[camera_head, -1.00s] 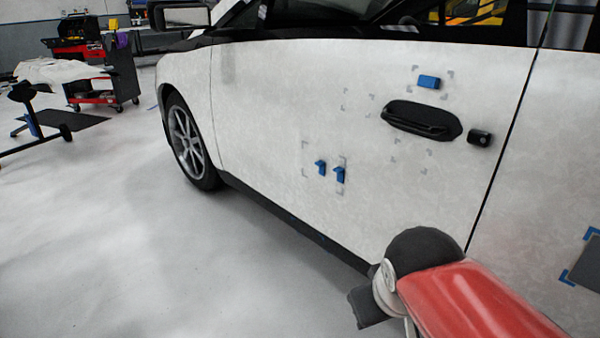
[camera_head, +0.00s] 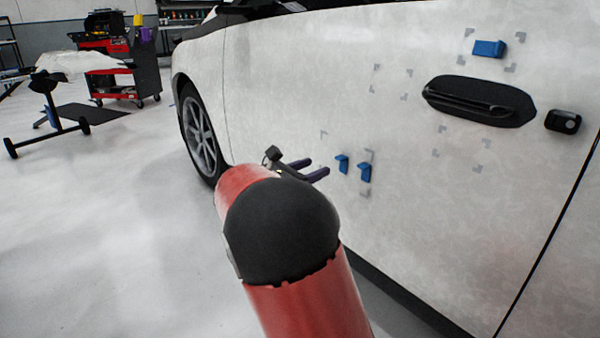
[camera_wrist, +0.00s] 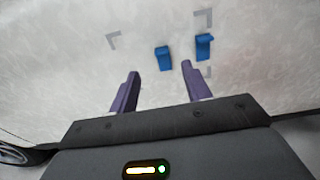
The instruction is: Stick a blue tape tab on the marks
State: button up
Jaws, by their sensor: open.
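Two small blue tape tabs, a left tab (camera_head: 342,164) and a right tab (camera_head: 365,172), stick out from the white car door among grey corner marks (camera_head: 370,154). In the wrist view the left tab (camera_wrist: 163,58) shows ahead, between the lines of my fingers, and the right tab (camera_wrist: 204,46) lies further right, beside the marks (camera_wrist: 203,18). A wider blue tab (camera_head: 488,48) sits within marks above the door handle. My gripper (camera_head: 318,168) is open and empty, just left of the two lower tabs; its purple fingers (camera_wrist: 158,84) point at the door and appear apart from both tabs.
The black door handle (camera_head: 480,100) and a black lock piece (camera_head: 563,121) stand out from the door. Empty corner marks (camera_head: 391,84) lie left of the handle and below it. A red tool cart (camera_head: 115,60) and a black stand (camera_head: 50,115) are far left. The floor between is clear.

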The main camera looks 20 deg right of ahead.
aim_at(337, 159)
jog(key=x, duration=0.7)
jog(key=shift+d+b, duration=0.3)
jog(key=shift+b, duration=0.1)
jog(key=shift+c, duration=0.2)
grip_shut()
jog(key=shift+s+a+p, duration=0.25)
jog(key=shift+a+p, duration=0.05)
jog(key=shift+a, duration=0.4)
jog(key=p+v, duration=0.1)
jog(key=v, duration=0.5)
jog(key=shift+a+p, duration=0.35)
jog(key=shift+p, duration=0.05)
dwell(0.8)
jog(key=shift+s, duration=0.1)
